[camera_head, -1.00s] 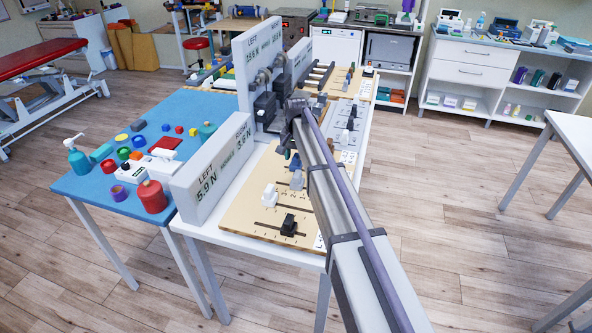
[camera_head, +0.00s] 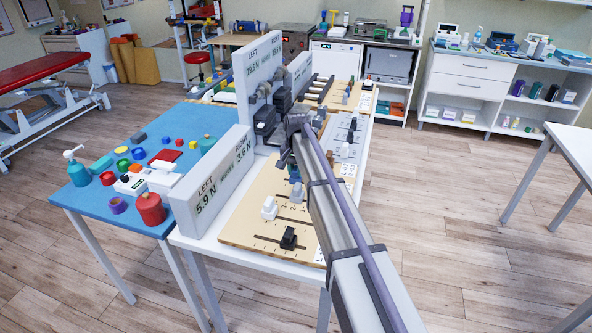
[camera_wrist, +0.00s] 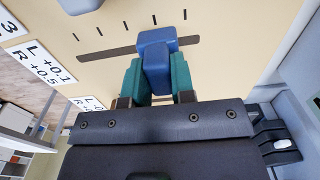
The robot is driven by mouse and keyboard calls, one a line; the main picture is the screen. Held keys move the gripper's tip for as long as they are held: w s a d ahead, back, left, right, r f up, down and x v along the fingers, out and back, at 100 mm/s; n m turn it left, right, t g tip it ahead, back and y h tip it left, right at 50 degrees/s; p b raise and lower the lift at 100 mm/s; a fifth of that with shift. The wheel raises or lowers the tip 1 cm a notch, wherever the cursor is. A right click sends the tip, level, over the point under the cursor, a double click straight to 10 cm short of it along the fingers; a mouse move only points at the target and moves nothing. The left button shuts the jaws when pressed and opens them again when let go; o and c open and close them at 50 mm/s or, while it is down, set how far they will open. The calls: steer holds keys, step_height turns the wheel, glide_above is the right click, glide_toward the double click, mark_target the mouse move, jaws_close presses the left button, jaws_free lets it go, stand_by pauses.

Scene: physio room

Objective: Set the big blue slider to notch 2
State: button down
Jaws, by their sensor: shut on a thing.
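In the wrist view the blue slider (camera_wrist: 157,42) stands on a dark slot (camera_wrist: 105,51) in a beige board, right of the slot's middle, near the second tick from the right. My gripper (camera_wrist: 157,76) is shut on it, one teal finger at each side of its stem. No notch numbers are legible beside the ticks. In the head view my arm covers most of the gripper and the held slider.
Another blue-grey knob (camera_wrist: 80,4) shows at the wrist view's top edge. In the head view a white knob (camera_head: 269,208) and a black knob (camera_head: 288,238) sit on the board. Upright force panels (camera_head: 212,182) stand left of it. A blue table (camera_head: 95,200) holds small items.

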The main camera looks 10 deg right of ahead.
steer(key=shift+s+d, duration=0.4)
steer(key=shift+d, duration=0.3)
steer(key=shift+s+d, duration=0.35)
steer(key=shift+d, duration=0.35)
steer(key=c, duration=1)
jaws_free()
steer(key=shift+a, duration=0.1)
steer(key=shift+o, duration=0.2)
step_height(320, 180, up, 11)
steer(key=p, duration=1.1)
steer(key=shift+f, duration=0.1)
